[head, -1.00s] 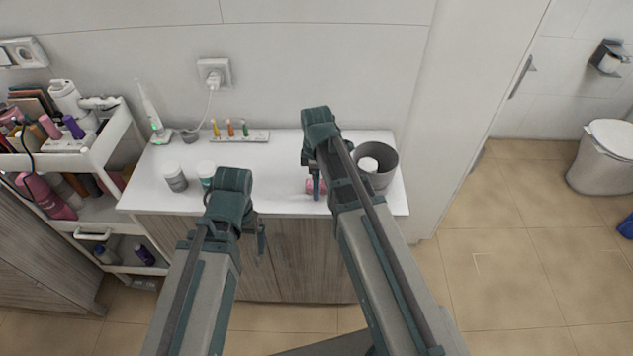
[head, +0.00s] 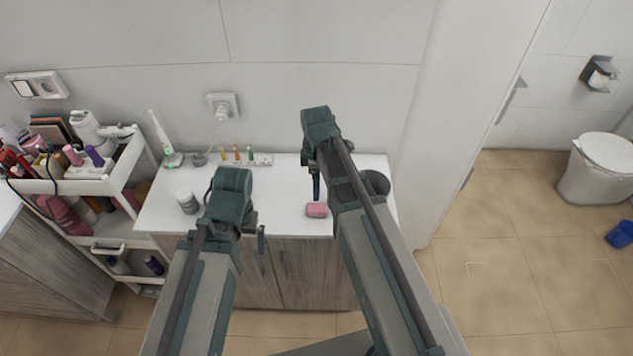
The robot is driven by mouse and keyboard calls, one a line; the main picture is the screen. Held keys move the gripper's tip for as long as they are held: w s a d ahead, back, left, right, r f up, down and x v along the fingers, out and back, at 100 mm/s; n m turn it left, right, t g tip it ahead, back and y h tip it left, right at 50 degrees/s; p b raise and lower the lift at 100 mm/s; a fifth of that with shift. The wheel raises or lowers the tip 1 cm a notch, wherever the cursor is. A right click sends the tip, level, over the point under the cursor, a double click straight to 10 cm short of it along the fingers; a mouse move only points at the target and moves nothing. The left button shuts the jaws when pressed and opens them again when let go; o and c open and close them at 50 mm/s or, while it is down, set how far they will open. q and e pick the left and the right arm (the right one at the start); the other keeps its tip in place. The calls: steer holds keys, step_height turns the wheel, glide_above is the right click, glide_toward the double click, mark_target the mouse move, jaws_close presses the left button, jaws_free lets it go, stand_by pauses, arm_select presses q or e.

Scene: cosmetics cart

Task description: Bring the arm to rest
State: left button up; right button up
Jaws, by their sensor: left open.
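My left arm reaches up from the bottom of the head view, and its gripper (head: 258,230) points down by the counter's front edge. It looks empty and its jaws are open. My right arm stands beside it, with its gripper (head: 316,187) hanging over the counter just above a pink block, in the picture. Whether the right jaws are open or shut is too small to tell. I see nothing held in either gripper.
The white counter (head: 285,215) bears a pink block (head: 316,210), a jar (head: 187,201), a grey bin (head: 376,183), an electric toothbrush (head: 164,143) and a small rack (head: 257,160). A loaded cart (head: 126,165) stands left.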

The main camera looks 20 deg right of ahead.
mark_target(317, 207)
arm_select(q)
steer(key=shift+r, duration=0.1)
arm_select(e)
steer(key=shift+r, duration=0.1)
stand_by(0.4)
arm_select(q)
step_height(317, 207, down, 12)
steer(key=b, duration=1.2)
arm_select(e)
step_height(317, 207, down, 12)
steer(key=shift+r, duration=0.1)
arm_select(q)
steer(key=shift+r, duration=0.15)
arm_select(e)
steer(key=shift+r, duration=0.1)
